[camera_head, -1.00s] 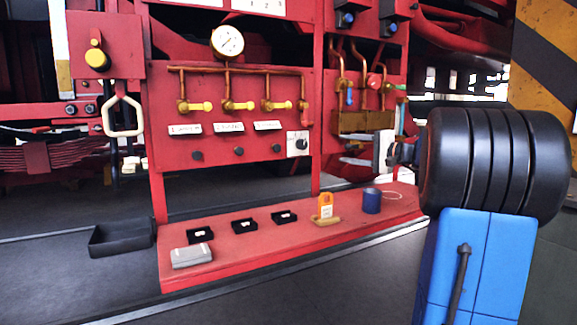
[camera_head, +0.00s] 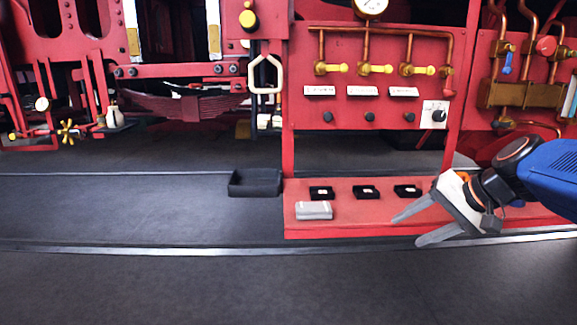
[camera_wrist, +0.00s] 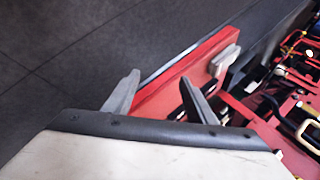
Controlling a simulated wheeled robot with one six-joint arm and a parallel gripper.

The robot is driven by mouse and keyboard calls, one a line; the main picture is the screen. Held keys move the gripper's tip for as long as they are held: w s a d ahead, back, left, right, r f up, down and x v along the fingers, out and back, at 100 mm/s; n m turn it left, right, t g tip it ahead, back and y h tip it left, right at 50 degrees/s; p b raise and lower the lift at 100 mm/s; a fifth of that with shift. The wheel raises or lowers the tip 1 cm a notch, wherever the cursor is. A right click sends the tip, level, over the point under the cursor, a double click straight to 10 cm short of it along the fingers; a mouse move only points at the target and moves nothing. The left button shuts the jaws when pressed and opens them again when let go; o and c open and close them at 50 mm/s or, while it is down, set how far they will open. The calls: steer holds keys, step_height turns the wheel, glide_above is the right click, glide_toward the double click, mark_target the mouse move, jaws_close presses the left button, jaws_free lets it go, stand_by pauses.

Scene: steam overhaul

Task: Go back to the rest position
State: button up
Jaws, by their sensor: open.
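My gripper (camera_head: 412,228) is at the right of the head view, in front of the red bench (camera_head: 345,222). Its two grey fingers are spread and nothing is between them. In the wrist view my gripper (camera_wrist: 160,88) shows both fingers apart, with dark floor and the end of the red bench beyond. My blue arm comes in from the right edge. The gripper hides part of the bench's right side.
A grey box (camera_head: 314,210) and small black trays (camera_head: 366,191) lie on the bench. A black bin (camera_head: 255,183) stands on the floor to its left. The red panel (camera_head: 370,100) with gauge and yellow-handled valves rises behind. The front floor (camera_head: 250,285) is clear.

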steer(key=s+f+n+h, duration=0.2)
steer(key=s+f+n, duration=0.1)
steer(key=s+f, duration=0.3)
steer(key=s+f+n+g+h, duration=0.1)
steer(key=s+f+n+h, duration=0.2)
steer(key=s+f, duration=0.3)
steer(key=s, duration=0.5)
steer(key=shift+s+f, duration=0.3)
steer(key=shift+f, duration=0.1)
steer(key=shift+d, duration=0.1)
steer(key=shift+c, duration=0.6)
